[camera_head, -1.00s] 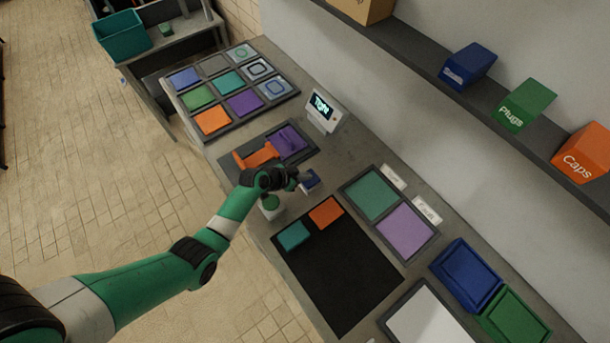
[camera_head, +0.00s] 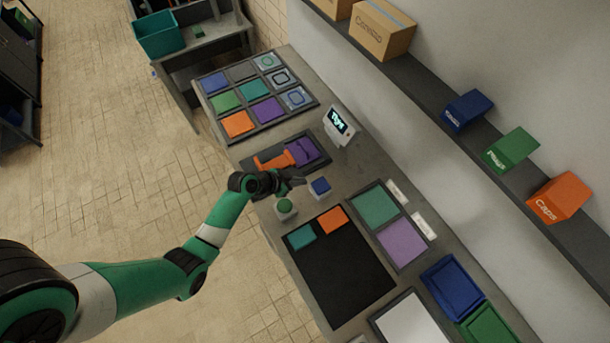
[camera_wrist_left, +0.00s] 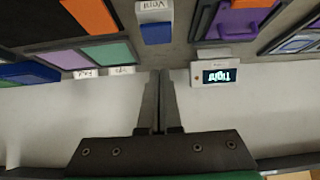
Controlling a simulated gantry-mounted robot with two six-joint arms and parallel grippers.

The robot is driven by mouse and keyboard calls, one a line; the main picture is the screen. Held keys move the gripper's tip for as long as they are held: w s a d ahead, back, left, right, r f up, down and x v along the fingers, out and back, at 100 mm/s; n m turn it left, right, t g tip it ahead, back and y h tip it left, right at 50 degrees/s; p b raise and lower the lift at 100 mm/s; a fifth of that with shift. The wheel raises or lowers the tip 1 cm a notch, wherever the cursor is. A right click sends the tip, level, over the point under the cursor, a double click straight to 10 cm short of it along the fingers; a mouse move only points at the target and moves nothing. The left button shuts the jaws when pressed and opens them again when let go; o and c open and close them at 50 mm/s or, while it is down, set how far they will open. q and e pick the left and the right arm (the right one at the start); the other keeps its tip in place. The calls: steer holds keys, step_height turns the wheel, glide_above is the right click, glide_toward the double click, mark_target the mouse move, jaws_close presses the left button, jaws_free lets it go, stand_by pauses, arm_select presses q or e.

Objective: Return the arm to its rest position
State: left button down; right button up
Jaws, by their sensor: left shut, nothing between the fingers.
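My left arm, green with black joints, reaches in from the left in the head view. Its gripper (camera_head: 298,179) is over the worktable, just left of a block with a blue top (camera_head: 320,187) and above a block with a green top (camera_head: 285,207). In the left wrist view the two fingers (camera_wrist_left: 160,75) are together with nothing between them. The blue-topped block (camera_wrist_left: 156,32) shows there beside a label reading "Vent", apart from the fingertips. My right gripper is not in view.
A small display reading "Tight" (camera_head: 340,123) stands near the wall. An orange and purple fixture tray (camera_head: 262,153) lies behind the gripper. A black mat (camera_head: 345,275) and coloured bins (camera_head: 455,288) lie nearer. A shelf with boxes (camera_head: 383,28) runs along the wall. Open floor is at left.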

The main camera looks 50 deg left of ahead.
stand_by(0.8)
arm_select(q)
steer(key=w+d+r+m+t+h+p, duration=0.1)
steer(key=w+d+r+m+t+p, duration=0.15)
steer(key=w+r, duration=0.55)
steer(key=w+d+r+m+t+p, duration=0.1)
steer(key=w+d+r, duration=0.35)
steer(key=r, duration=0.85)
steer(key=w+d+r+m+t+h+p, duration=0.1)
steer(key=w+d+r+t, duration=0.1)
steer(key=r, duration=0.8)
steer(key=w+d+r+m+t+p, duration=0.1)
steer(key=w+d+r+t, duration=0.1)
steer(key=r, duration=0.9)
steer(key=s+d+r+t+h+p, duration=0.1)
steer(key=s+d+r+t, duration=0.15)
steer(key=r, duration=0.85)
steer(key=s+d+r+t, duration=0.2)
steer(key=d+r, duration=0.1)
steer(key=r, duration=0.7)
steer(key=s+a+r+n+t+y, duration=0.2)
steer(key=s+r+n+t, duration=0.4)
steer(key=s+r, duration=0.8)
steer(key=shift+r+y+p, duration=0.3)
steer(key=shift+r+p, duration=0.1)
steer(key=shift+r, duration=0.45)
